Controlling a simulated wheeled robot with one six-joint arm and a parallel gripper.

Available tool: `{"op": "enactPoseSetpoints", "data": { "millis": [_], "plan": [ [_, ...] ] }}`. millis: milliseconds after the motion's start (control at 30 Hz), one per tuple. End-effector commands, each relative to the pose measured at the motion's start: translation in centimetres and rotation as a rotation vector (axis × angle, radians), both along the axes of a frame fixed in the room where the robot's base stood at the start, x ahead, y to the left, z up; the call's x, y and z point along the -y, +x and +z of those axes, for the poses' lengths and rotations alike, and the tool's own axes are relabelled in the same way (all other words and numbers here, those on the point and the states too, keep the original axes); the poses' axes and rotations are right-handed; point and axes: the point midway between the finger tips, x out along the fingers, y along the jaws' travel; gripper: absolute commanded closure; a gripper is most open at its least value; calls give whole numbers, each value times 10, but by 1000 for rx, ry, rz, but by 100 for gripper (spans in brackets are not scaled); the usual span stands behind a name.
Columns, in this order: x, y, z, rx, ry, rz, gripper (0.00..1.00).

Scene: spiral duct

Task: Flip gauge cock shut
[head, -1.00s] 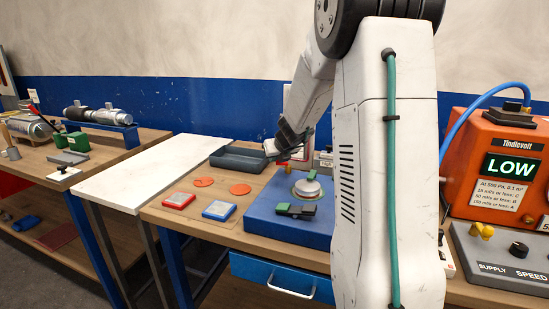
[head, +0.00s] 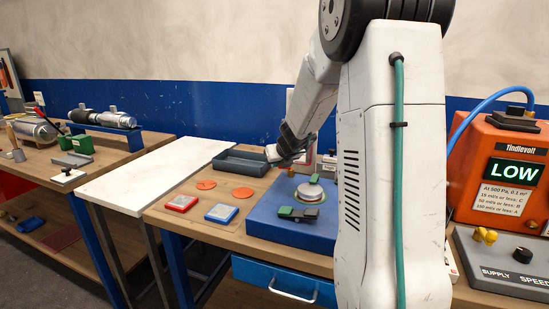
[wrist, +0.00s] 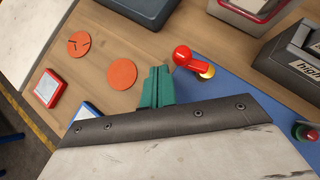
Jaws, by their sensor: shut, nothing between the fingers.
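In the wrist view a red lever with a round knob (wrist: 182,56) sits on a brass fitting (wrist: 206,71) at the edge of a blue base; it looks like the gauge cock. My gripper (wrist: 157,78) has its green fingers together and empty, just left of and below the red knob in that view. Whether they touch it I cannot tell. In the head view my gripper (head: 273,154) is over the back of the bench, partly hidden by my arm. The lever cannot be made out clearly there.
The blue base (head: 262,222) carries a round metal disc (head: 311,193) and green clamps (head: 298,213). Orange discs (head: 243,194), a red-framed tile (head: 181,203), a blue-framed tile (head: 221,212) and a grey tray (head: 228,163) lie left. An orange machine (head: 475,145) reads LOW.

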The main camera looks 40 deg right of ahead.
Motion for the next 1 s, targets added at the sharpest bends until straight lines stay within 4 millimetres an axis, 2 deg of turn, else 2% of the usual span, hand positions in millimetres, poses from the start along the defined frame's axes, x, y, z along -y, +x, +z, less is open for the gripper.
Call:
{"op": "enactPoseSetpoints", "data": {
  "millis": [167,600,800,1000],
  "plan": [
    [-20,-16,4,2,-2,-3,100],
    [-56,-46,53,3,-4,-1,100],
    [-67,-57,68,3,-2,-4,100],
    [-70,-60,71,0,0,-4,100]
  ]
}}
